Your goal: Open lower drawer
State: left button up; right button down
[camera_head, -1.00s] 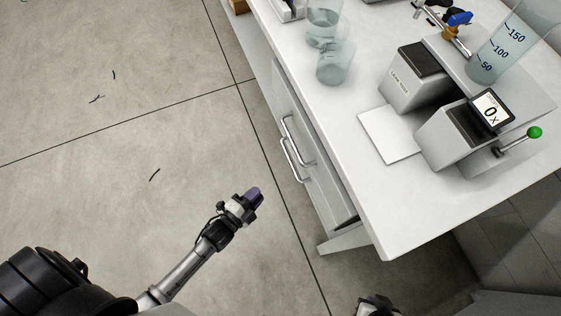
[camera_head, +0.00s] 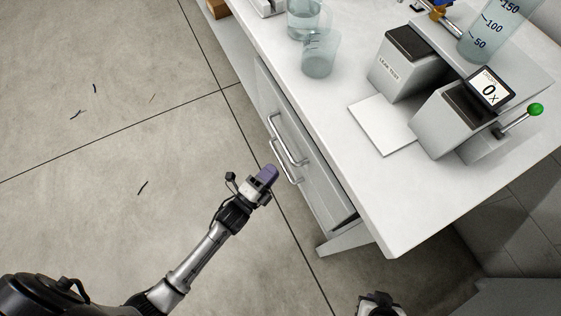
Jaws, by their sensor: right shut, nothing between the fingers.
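The white workbench (camera_head: 345,190) has drawer fronts on its left side with two silver bar handles. The upper handle (camera_head: 290,142) lies nearer the tabletop, and the lower handle (camera_head: 279,163) shows just left of and below it. The drawers look closed, though the steep view hides much of the lower front. My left gripper (camera_head: 270,172), with purple fingertips, is close to the lower handle, a little to its left. It looks apart from it and holds nothing visible; its finger gap is unclear. My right gripper (camera_head: 380,300) is partly visible at the bottom edge, shut and empty.
On the bench stand clear beakers (camera_head: 319,55), a leak test box (camera_head: 402,68), a display unit (camera_head: 490,88), a green-knobbed lever (camera_head: 535,110) and a white plate (camera_head: 383,125). The concrete floor (camera_head: 90,140) left of the bench is clear except for small dark scraps.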

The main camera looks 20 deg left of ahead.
aim_at(280, 161)
pick_arm(q)
jog(key=shift+b+x, duration=0.7)
jog(key=shift+x, duration=1.6)
jog(key=shift+c, duration=0.3)
grip_shut()
